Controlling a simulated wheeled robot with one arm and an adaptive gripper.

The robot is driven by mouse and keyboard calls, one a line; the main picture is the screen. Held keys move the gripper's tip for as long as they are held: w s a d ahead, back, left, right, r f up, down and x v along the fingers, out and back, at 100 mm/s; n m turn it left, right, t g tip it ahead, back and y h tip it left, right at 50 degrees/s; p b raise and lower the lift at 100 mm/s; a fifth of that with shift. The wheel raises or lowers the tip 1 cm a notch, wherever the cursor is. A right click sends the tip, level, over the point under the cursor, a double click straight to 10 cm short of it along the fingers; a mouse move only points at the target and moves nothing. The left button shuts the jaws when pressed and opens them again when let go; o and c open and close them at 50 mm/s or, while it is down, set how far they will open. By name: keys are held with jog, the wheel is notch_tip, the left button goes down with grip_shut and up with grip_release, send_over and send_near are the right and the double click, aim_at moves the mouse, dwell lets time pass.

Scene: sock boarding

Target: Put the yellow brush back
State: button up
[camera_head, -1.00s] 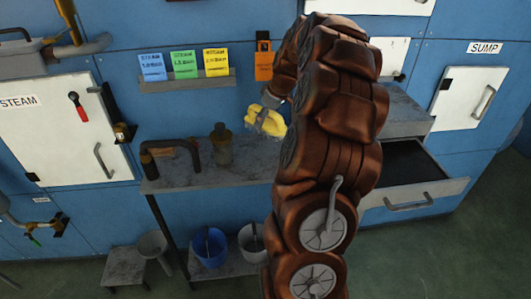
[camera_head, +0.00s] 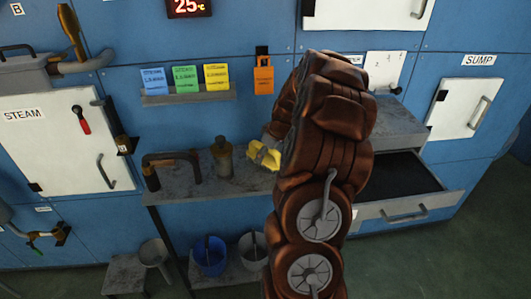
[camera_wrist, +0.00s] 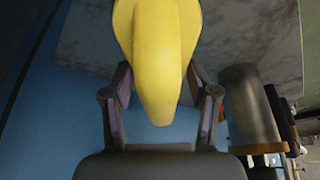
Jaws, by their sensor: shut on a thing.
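The yellow brush (camera_head: 262,157) is at my gripper (camera_head: 272,142), near the top of the grey bench (camera_head: 215,190) and just right of a brownish canister. My arm covers part of the gripper and the bench's right end. In the wrist view the yellow brush (camera_wrist: 158,60) fills the upper middle. It sits between the two fingers of my gripper (camera_wrist: 160,105), which are shut on it. The bench top (camera_wrist: 240,35) lies behind it. Whether the brush touches the bench is hard to tell.
A canister (camera_head: 222,158) and a dark bent pipe handle (camera_head: 172,160) stand on the bench. A card ledge (camera_head: 188,94) and orange tag (camera_head: 263,78) are on the wall. Buckets (camera_head: 209,255) stand below. An open drawer (camera_head: 405,208) juts out at right.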

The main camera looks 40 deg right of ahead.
jog(key=shift+f, duration=0.2)
jog(key=o, duration=1.1)
jog(key=shift+r, duration=0.1)
